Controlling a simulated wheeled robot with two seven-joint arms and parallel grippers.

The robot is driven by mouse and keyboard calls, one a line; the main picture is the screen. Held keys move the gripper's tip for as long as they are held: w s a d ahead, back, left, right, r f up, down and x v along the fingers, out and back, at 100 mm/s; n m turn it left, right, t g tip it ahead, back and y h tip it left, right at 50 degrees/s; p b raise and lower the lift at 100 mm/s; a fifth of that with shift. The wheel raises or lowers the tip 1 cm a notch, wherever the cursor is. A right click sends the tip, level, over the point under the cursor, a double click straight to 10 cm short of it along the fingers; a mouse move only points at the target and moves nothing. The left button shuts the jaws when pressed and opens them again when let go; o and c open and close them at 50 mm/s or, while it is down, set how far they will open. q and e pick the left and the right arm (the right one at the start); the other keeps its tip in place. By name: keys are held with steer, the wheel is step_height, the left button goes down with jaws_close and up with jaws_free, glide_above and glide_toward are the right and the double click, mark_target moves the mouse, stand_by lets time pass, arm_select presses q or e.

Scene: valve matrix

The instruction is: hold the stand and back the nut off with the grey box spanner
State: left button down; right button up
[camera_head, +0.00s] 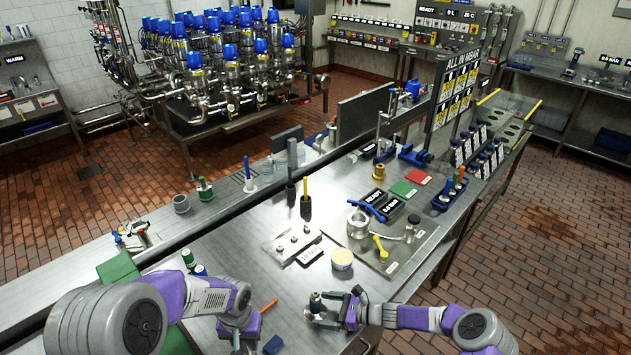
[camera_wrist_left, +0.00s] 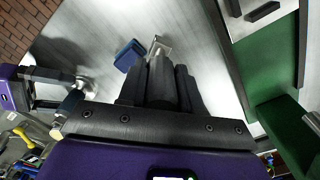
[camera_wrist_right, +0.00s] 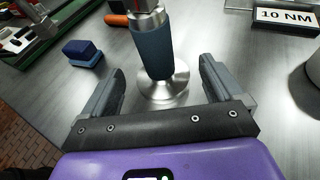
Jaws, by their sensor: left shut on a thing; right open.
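The stand has a round metal base and a blue-grey sleeve (camera_wrist_right: 155,48), upright on the bench in the right wrist view. It shows small in the head view (camera_head: 317,302) and at the left of the left wrist view (camera_wrist_left: 76,92). My right gripper (camera_wrist_right: 163,72) is open, its fingers on either side of the stand with gaps. In the head view my left gripper is left of the stand. I cannot make out the nut.
A blue block (camera_wrist_right: 82,53) and an orange-handled tool (camera_wrist_right: 116,20) lie near the stand. A 10 NM sign (camera_wrist_right: 286,17) stands beyond. A pale round tub (camera_head: 342,259) and a grey plate with fittings (camera_head: 408,255) are farther back. Bare bench surrounds the stand.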

steer(key=shift+b+x, duration=0.55)
steer(key=shift+x, duration=0.65)
steer(key=c, duration=1.3)
